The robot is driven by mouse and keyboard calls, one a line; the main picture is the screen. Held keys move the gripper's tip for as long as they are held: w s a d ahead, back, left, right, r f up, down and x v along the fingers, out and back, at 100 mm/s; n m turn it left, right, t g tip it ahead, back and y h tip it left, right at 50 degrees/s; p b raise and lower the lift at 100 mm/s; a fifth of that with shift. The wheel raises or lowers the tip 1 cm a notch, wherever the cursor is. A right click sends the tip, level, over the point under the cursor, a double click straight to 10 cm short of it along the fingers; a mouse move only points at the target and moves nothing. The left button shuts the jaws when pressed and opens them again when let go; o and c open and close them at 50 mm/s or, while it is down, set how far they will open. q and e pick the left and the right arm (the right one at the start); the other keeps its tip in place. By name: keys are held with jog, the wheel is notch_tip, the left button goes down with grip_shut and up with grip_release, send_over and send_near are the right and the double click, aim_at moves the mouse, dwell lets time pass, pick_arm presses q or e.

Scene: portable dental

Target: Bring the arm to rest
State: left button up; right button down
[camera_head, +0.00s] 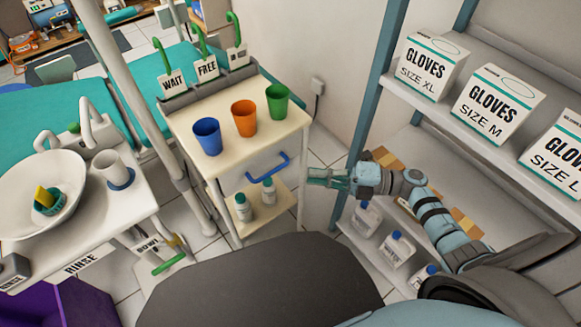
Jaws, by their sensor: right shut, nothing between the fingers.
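My right gripper (318,177) is shut and empty. It is in the middle right of the head view, pointing left, just right of the small cream cart (206,174) and its blue drawer handle (267,168). A visible gap seems to separate it from the handle. My right arm (436,221) comes in from the lower right, in front of the shelf unit. My left gripper is not in view.
The cart bears blue (207,137), orange (244,118) and green (277,104) cups, with bottles (243,207) below. The shelf (480,148) holds glove boxes (430,66) above and jugs (398,250) below. A sink (42,190) stands left. A wall (345,50) is behind.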

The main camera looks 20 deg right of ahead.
jog(key=d+f+m+t+h, duration=0.3)
jog(key=d+f+m+h, duration=0.25)
jog(key=f+m, duration=0.3)
jog(key=d+f+m+t+h, duration=0.35)
jog(key=f+m+h, duration=0.25)
jog(key=f+m, duration=0.25)
jog(key=s+d+f+m+g+h, duration=0.2)
jog(key=s+f+m+g+h, duration=0.55)
jog(key=s+f, duration=1.05)
jog(key=s+a+f+m+g+y, duration=0.1)
jog(key=s+a+f+m+g, duration=0.15)
jog(key=s, duration=0.65)
jog(key=s+a+f+m+g+y, duration=0.1)
jog(key=s+a+f+m+g, duration=0.2)
jog(key=s, duration=0.6)
notch_tip(320, 180, up, 16)
jog(key=p, duration=1.5)
jog(key=shift+p, duration=0.4)
